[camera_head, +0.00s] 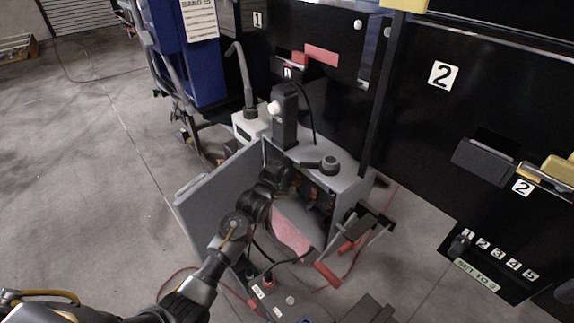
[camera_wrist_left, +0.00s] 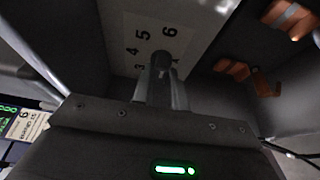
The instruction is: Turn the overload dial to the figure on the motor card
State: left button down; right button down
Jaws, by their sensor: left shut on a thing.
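The overload dial (camera_wrist_left: 161,60) is a small dark knob on a pale scale plate (camera_wrist_left: 125,22) in the left wrist view. The figures 3, 4, 5 and 6 are legible around it; the knob and fingers hide part of the scale. My left gripper (camera_wrist_left: 161,88) is shut on the knob. I cannot make out which figure the dial points to. In the head view my left gripper (camera_head: 272,178) reaches into the open grey cabinet (camera_head: 345,205), and the dial is hidden. A pale card (camera_wrist_left: 33,127) at the left of the wrist view bears a 6; its small print is unreadable.
The cabinet's open door (camera_head: 215,190) stands left of my arm. Copper-coloured parts (camera_wrist_left: 240,75) lie right of the dial. A black handset-like device (camera_head: 285,115) and a dark knob (camera_head: 329,164) stand on the cabinet top.

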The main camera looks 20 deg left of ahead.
pick_arm(q)
jog(key=shift+f, duration=0.1)
pick_arm(e)
jog(key=shift+f, duration=0.15)
pick_arm(q)
jog(key=m+b, duration=0.1)
jog(key=m, duration=0.1)
jog(key=m+t+h+b, duration=0.1)
jog(key=m+b, duration=0.1)
jog(key=m, duration=0.1)
jog(key=m+t+h+b, duration=0.1)
jog(key=m, duration=0.1)
jog(key=shift+a+f, duration=0.1)
jog(key=shift+f, duration=0.15)
pick_arm(e)
jog(key=f, duration=0.1)
jog(key=d+f, duration=0.1)
jog(key=w+d+f, duration=0.1)
jog(key=f, duration=0.1)
jog(key=shift+s+a, duration=0.15)
pick_arm(q)
jog(key=c, duration=1.4)
grip_release()
pick_arm(e)
jog(key=shift+s, duration=0.1)
